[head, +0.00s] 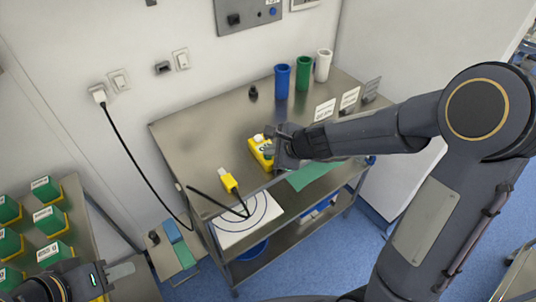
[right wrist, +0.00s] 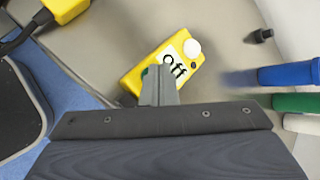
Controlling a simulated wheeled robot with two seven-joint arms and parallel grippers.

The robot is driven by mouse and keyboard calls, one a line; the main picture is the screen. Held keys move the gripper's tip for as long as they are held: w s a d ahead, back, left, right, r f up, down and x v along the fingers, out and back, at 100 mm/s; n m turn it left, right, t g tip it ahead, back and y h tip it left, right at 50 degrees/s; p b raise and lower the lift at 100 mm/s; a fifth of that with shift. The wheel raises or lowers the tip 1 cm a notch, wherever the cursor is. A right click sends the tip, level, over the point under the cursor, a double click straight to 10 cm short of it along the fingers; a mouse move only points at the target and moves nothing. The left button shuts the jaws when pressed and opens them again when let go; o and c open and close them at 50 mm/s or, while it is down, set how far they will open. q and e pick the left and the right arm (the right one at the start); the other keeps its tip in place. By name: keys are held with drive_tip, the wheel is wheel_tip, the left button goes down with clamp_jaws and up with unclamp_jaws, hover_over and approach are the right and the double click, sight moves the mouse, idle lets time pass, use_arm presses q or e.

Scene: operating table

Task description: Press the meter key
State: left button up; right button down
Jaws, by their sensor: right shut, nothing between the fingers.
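The yellow meter (head: 256,148) lies on the metal table, and it also shows in the right wrist view (right wrist: 136,80) with a white label reading "off" (right wrist: 173,68). A white round knob (right wrist: 192,48) and a small dark spot sit at one end. A green key (right wrist: 145,74) is partly hidden behind my fingers. My right gripper (right wrist: 159,72) is shut and empty, with its tips over the meter at the green key; I cannot tell whether they touch it. In the head view my right gripper (head: 272,146) covers part of the meter. My left gripper (head: 130,268) is low at the left, away from the meter.
A yellow connector (head: 228,182) with a dark cable lies left of the meter, near a white sheet with rings (head: 232,238). Blue (head: 282,82), green (head: 303,74) and white (head: 323,66) cups stand at the back. Green boxes (head: 47,190) fill the left table.

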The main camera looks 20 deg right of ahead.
drive_tip(key=shift+r+p, duration=0.4)
drive_tip(key=shift+r, duration=0.1)
wheel_tip(320, 180, up, 6)
drive_tip(key=p, duration=0.6)
